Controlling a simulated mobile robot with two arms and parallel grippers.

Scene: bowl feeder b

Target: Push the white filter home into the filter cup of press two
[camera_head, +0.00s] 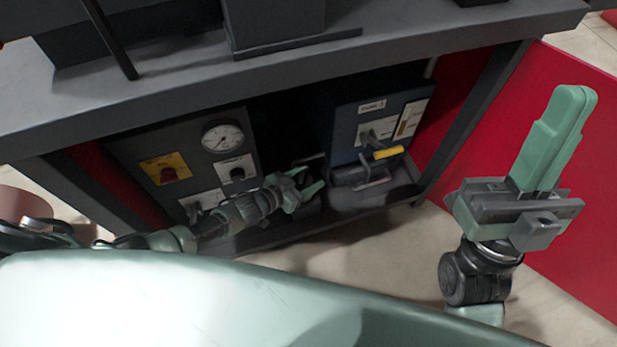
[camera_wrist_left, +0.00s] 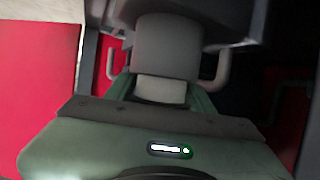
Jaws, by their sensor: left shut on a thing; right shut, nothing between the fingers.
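My left gripper (camera_head: 308,186) reaches under the workbench, in front of the dark gap between a grey panel and a blue unit. In the left wrist view, its fingers are shut on a pale, short cylinder, seemingly the white filter (camera_wrist_left: 161,89). Directly beyond it is a wider grey cylinder (camera_wrist_left: 168,48), possibly the filter cup, lined up with it under a dark housing. The two look touching, but I cannot tell how deep the filter sits. In the head view the filter and cup are not clearly visible. My right gripper (camera_head: 553,140) is shut and empty, raised at the right.
A grey panel (camera_head: 190,142) carries a gauge (camera_head: 222,138) and a red knob (camera_head: 170,174). The blue unit (camera_head: 345,120) has a yellow-handled lever (camera_head: 388,152). The workbench top (camera_head: 300,62) overhangs both. A red wall (camera_head: 590,190) stands at right; bare floor lies in front.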

